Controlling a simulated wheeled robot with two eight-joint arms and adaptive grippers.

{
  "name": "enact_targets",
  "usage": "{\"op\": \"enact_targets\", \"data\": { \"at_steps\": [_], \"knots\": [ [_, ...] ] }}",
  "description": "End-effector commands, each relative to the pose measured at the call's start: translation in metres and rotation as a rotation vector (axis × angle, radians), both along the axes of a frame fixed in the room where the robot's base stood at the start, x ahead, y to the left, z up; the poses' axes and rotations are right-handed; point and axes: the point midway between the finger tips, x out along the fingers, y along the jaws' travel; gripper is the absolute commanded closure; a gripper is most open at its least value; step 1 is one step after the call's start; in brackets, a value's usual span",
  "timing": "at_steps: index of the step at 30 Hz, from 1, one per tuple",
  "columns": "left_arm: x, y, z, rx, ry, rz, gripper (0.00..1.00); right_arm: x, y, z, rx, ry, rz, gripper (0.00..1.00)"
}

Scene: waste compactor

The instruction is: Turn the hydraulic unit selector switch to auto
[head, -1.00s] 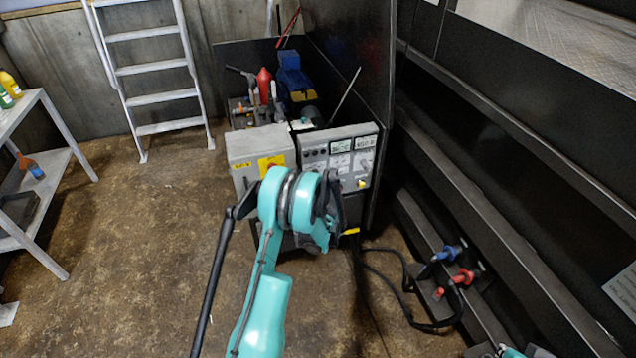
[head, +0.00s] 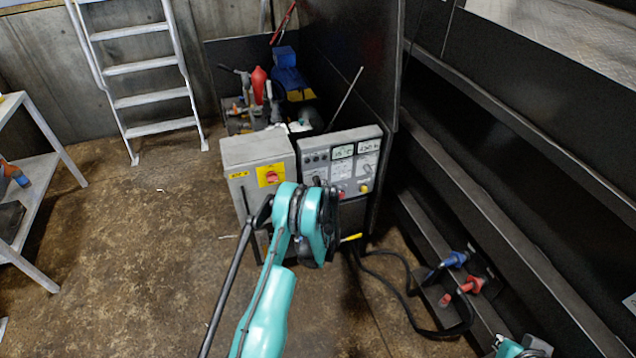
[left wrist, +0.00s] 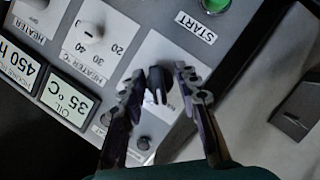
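The control panel (head: 340,155) is a grey sloped face with two displays and several knobs. In the left wrist view a dark selector knob (left wrist: 158,85) sits on a white label plate, near a green START button (left wrist: 215,4). My left gripper (left wrist: 160,75) has its two fingers apart, one on each side of this knob. Narrow gaps seem to show; I cannot tell whether either finger touches it. The knob's setting marks are not readable. In the head view my left wrist covers the panel's lower part and hides the fingertips.
A grey box (head: 252,153) with a red switch (head: 271,177) on a yellow plate stands left of the panel. A pale heater dial (left wrist: 90,32) is close to the left finger. Black cables lie on the floor at right. A ladder (head: 150,100) leans on the back wall.

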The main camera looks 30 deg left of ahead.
Motion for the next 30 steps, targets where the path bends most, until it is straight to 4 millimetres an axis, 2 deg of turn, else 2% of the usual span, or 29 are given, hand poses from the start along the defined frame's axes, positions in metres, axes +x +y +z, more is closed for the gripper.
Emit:
{"op": "enact_targets", "data": {
  "at_steps": [7, 9, 11, 22, 30],
  "knots": [
    [-0.0001, -0.0004, -0.0002, 0.000, 0.000, 0.000, 0.68, -0.0002, 0.0000, -0.0001, 0.000, 0.000, 0.000, 1.00],
    [-0.0001, -0.0004, -0.0002, 0.000, 0.000, 0.000, 0.87, -0.0002, 0.0000, -0.0001, 0.000, 0.000, 0.000, 1.00],
    [0.0000, -0.0003, -0.0002, 0.001, 0.001, 0.000, 1.00, -0.0002, 0.0000, -0.0001, 0.000, 0.000, 0.000, 1.00],
    [0.0003, -0.0004, 0.0001, 0.025, 0.030, 0.000, 1.00, -0.0001, 0.0000, -0.0001, 0.000, 0.000, 0.000, 1.00],
    [0.0007, -0.0005, 0.0004, 0.130, 0.154, 0.000, 1.00, -0.0001, 0.0000, -0.0001, 0.000, 0.000, 0.000, 1.00]
  ]
}}
